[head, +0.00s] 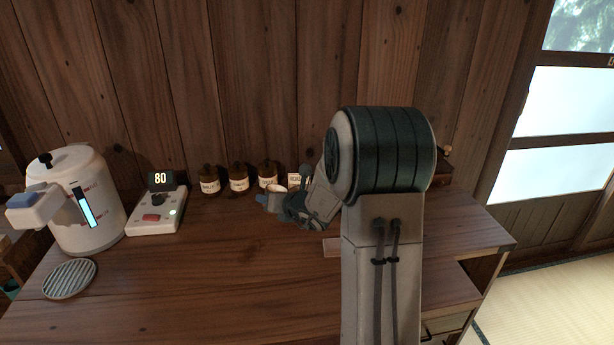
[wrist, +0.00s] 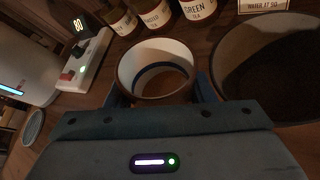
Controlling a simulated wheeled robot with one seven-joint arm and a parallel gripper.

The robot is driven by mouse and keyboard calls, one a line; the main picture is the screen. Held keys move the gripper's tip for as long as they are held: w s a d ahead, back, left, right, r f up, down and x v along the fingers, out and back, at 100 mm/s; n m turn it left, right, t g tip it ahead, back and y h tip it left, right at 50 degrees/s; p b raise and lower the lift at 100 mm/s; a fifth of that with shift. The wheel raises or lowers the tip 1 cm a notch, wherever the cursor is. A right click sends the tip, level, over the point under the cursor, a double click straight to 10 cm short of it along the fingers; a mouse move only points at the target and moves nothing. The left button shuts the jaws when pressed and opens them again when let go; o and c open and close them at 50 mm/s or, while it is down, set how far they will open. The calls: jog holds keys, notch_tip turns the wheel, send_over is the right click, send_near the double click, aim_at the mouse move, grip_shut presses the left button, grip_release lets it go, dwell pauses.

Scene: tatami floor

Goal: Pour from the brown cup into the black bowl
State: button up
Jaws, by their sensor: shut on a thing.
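The brown cup (wrist: 155,52) sits between the two fingers of my gripper (wrist: 160,88) in the wrist view, its open top facing the camera. Its inside is pale with a dark blue ring, and the bottom looks brownish. My gripper is shut on it. In the head view the cup (head: 277,188) shows small at the tip of my gripper (head: 272,200), near the back of the table. The black bowl (wrist: 272,70) is large and dark inside, close to the right of the cup in the wrist view and cut by the frame edge. My arm hides it in the head view.
Several labelled brown jars (head: 238,178) stand along the back wall, with a small card (head: 294,181) beside them. A white kettle (head: 86,200), a control box (head: 158,207) reading 80 and a round grate (head: 69,279) are at left. The front middle of the table is clear.

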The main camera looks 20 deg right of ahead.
aim_at(278, 187)
jog(key=r+p, duration=0.1)
jog(key=p, duration=0.1)
jog(key=d+r+m+p, duration=0.1)
jog(key=p, duration=0.1)
jog(key=r+y+p, duration=0.1)
jog(key=p, duration=0.1)
jog(key=shift+w+d, duration=0.15)
jog(key=shift+d, duration=0.1)
jog(key=p, duration=0.1)
jog(key=d+m+p, duration=0.1)
jog(key=p, duration=0.1)
jog(key=shift+w+r+y, duration=0.1)
jog(key=shift+r+y, duration=0.15)
jog(key=shift+y, duration=0.15)
jog(key=shift+d+f+m+p, duration=0.1)
jog(key=shift+f+m+p, duration=0.05)
jog(key=shift+m+p, duration=0.2)
jog(key=shift+d+r+m+y+p, duration=0.1)
jog(key=shift+r+m+y+p, duration=0.3)
jog(key=shift+p, duration=0.85)
jog(key=shift+f+m+y+p, duration=0.4)
jog(key=shift+f+m+p, duration=0.15)
jog(key=shift+m+p, duration=0.15)
jog(key=shift+d+r+m+y+p, duration=0.1)
jog(key=shift+r+m+y+p, duration=0.4)
jog(key=shift+p, duration=0.5)
jog(key=shift+f+m+y, duration=0.3)
jog(key=shift+f+m, duration=0.3)
jog(key=shift+m, duration=0.05)
